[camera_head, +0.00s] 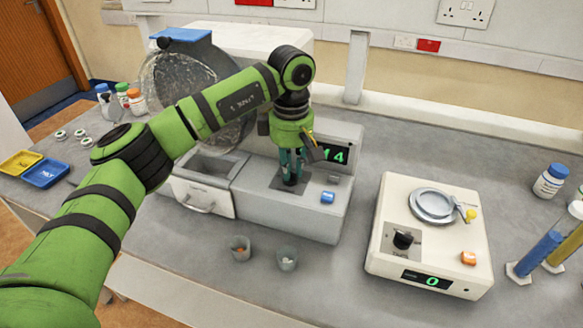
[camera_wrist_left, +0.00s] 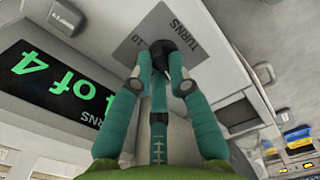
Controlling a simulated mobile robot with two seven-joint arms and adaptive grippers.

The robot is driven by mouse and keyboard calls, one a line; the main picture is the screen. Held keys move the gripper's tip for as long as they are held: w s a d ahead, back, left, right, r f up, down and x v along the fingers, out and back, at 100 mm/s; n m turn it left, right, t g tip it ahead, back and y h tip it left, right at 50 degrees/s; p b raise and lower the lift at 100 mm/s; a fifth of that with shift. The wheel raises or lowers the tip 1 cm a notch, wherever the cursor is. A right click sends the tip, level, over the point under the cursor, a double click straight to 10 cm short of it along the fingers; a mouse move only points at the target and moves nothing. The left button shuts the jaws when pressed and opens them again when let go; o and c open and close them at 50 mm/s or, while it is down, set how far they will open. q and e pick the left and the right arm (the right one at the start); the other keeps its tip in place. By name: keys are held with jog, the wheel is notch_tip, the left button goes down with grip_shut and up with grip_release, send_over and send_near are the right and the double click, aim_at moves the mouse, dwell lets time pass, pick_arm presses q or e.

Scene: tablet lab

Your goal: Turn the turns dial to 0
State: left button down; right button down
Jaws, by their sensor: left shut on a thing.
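The turns dial (camera_wrist_left: 163,50) is a dark knob on a grey plate marked TURNS, on the front housing of the drum machine (camera_head: 300,205). My left gripper (camera_head: 291,180) points down at the plate in the head view, and its fingers hide most of the dial there. In the left wrist view the teal fingers (camera_wrist_left: 160,80) are closed around the dial. A display (camera_wrist_left: 52,82) beside the dial shows green characters reading "4 of 4"; in the head view the arm partly covers it (camera_head: 335,154). My right gripper is not in view.
A cream machine (camera_head: 435,230) with a black knob and a display reading 0 stands to the right. A blue button (camera_head: 327,197) sits close to the gripper. Bottles (camera_head: 550,181) stand at the far right.

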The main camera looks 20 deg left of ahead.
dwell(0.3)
pick_arm(q)
jog(key=c, duration=1.2)
grip_release()
notch_tip(320, 180, up, 12)
jog(key=shift+r, duration=0.1)
